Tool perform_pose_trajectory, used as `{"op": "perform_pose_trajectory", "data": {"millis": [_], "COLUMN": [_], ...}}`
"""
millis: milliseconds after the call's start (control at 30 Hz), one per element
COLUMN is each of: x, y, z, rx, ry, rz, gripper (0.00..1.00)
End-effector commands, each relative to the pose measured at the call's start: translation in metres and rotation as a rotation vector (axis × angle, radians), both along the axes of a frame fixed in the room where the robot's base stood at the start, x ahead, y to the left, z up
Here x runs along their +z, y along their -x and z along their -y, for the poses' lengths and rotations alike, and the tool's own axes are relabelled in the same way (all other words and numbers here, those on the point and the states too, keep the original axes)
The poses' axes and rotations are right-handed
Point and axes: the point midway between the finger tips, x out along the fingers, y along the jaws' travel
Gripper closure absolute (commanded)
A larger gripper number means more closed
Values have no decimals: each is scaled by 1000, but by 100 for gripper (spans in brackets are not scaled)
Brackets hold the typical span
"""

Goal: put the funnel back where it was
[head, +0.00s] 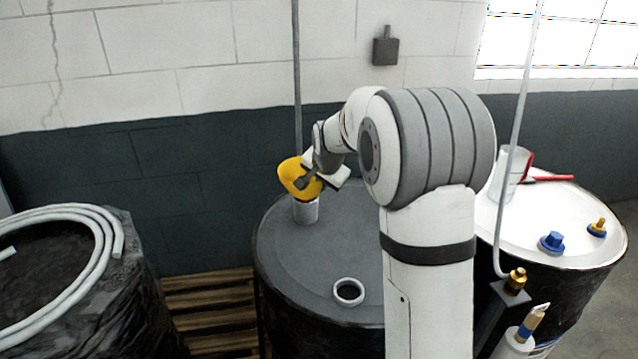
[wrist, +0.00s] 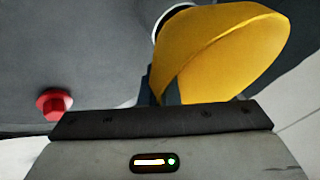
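The yellow funnel (head: 291,174) is over the grey drum in the middle of the head view, tilted, with its wide mouth up. It sits at the top of a pale grey cylinder (head: 307,212); whether its spout is inside is hidden. My gripper (head: 306,182) is at the funnel's right side. In the wrist view the funnel (wrist: 225,48) fills the upper right, and the dark fingers (wrist: 162,88) of my gripper appear closed on its edge. Part of a pale round rim (wrist: 166,14) shows behind the funnel.
The grey drum top (head: 283,253) also bears a white ring (head: 348,292). A white-topped drum (head: 575,215) at right carries a white jug (head: 512,172), blue fittings and a red tool. A wrapped drum with a coiled hose (head: 100,225) stands left. A thin vertical pipe (head: 296,70) rises behind the funnel.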

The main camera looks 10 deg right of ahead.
Motion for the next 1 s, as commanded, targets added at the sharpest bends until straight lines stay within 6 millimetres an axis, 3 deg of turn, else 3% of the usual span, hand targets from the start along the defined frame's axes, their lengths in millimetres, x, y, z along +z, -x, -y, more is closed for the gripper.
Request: {"op": "perform_pose_trajectory", "data": {"millis": [467,767,1000], "x": [-11,-11,-10], "y": [0,0,0], "z": [1,1,1], "rx": [-1,-2,-2], "ry": [0,1,0], "rz": [1,0,0], "gripper": [100,75,75]}}
